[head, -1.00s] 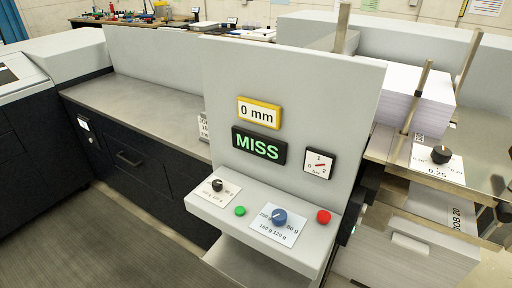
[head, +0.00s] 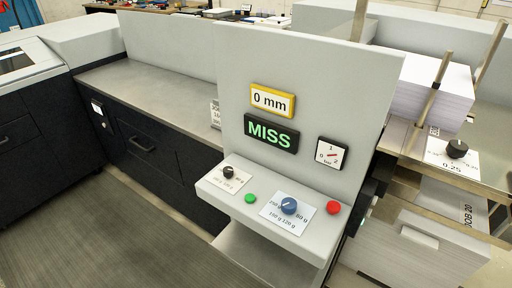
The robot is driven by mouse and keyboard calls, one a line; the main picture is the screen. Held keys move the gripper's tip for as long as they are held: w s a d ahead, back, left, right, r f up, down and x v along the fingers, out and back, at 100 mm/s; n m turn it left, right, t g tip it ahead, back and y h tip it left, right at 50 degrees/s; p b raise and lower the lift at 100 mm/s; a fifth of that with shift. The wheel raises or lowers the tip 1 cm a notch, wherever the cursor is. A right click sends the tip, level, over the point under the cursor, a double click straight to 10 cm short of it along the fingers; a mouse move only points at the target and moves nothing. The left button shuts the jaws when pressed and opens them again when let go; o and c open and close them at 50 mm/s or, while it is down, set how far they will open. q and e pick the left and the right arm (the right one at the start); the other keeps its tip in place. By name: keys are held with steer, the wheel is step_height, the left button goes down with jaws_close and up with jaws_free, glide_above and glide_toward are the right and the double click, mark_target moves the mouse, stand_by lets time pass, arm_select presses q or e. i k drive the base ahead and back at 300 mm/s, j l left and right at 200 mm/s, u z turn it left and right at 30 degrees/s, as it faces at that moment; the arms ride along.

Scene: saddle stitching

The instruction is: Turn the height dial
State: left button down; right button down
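Three dials show in the head view, and no label that I can read says height. A small black knob (head: 228,172) sits on a white card at the left of the sloped control shelf. A larger blue knob (head: 289,205) sits on a card marked with gram values, between a green button (head: 250,198) and a red button (head: 333,207). Another black knob (head: 457,148) stands on a card reading 0.25, on the metal table at the right. A yellow-framed display (head: 272,101) reads 0 mm. Neither of my grippers is in view.
A grey upright panel (head: 330,75) rises behind the control shelf (head: 215,185). It bears a green MISS display (head: 271,134) and a bar gauge (head: 332,153). A paper stack (head: 425,85) stands at the right between metal posts. The floor (head: 130,235) at the front left is clear.

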mark_target(228, 171)
steer(key=k+j+z, duration=0.15)
steer(key=z, duration=0.2)
steer(key=k+j+z, duration=0.1)
steer(key=z, duration=0.25)
steer(key=k+z, duration=0.35)
steer(key=i, duration=0.05)
